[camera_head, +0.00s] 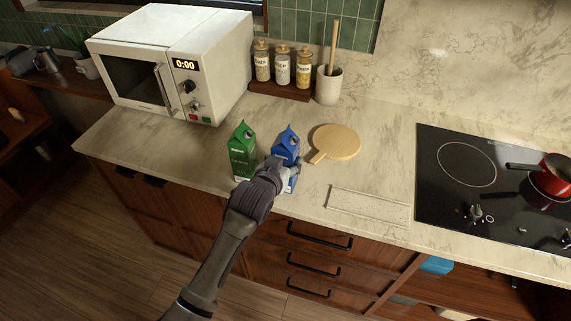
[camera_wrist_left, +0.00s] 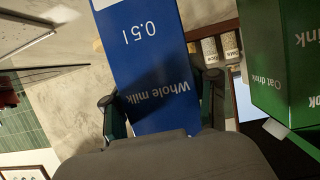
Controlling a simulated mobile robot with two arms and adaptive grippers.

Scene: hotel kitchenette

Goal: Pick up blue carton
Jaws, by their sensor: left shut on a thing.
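The blue carton (camera_head: 287,144), a whole milk carton with a gabled top, stands upright on the counter. It also fills the middle of the left wrist view (camera_wrist_left: 150,60), between the fingers. My left gripper (camera_head: 283,172) is shut on the blue carton from the front, low on its body; in the left wrist view its fingers (camera_wrist_left: 163,112) are on both sides of it. The green oat drink carton (camera_head: 242,150) stands close to the left of the blue one and shows in the left wrist view (camera_wrist_left: 292,60) at the right. My right gripper is not in view.
A round wooden board (camera_head: 337,141) lies right of the blue carton. A white microwave (camera_head: 170,60) stands at the back left. Jars (camera_head: 282,68) and a utensil pot (camera_head: 329,86) stand behind. The cooktop (camera_head: 450,190) with a red pot (camera_head: 553,176) is at the right.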

